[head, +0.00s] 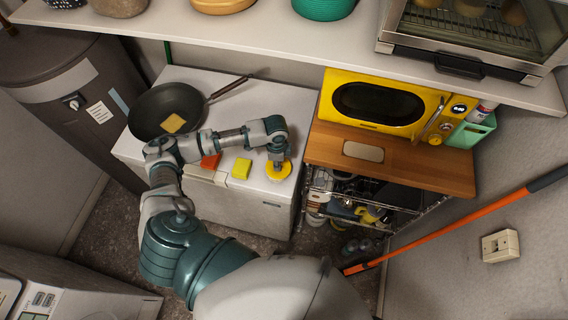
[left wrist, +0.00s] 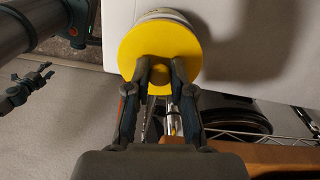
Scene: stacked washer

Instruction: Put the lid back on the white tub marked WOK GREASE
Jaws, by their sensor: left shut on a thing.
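A round yellow lid (head: 284,175) is at the front right of the white appliance top. My left gripper (head: 277,160) reaches down to it from above and is shut on it. In the left wrist view the lid (left wrist: 160,35) faces the camera, with the fingertips (left wrist: 161,66) at its middle. A pale rounded edge (left wrist: 165,13) shows just behind the lid, probably the white tub; the lid hides most of it. No WOK GREASE marking is readable. I cannot tell whether lid and tub touch.
A dark pan (head: 165,108) with a tan square in it stands at the back left. A yellow sponge (head: 242,168) and a red item (head: 210,161) lie left of the lid. A wooden-topped rack (head: 425,165) with a yellow microwave (head: 375,104) stands to the right. A shelf runs overhead.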

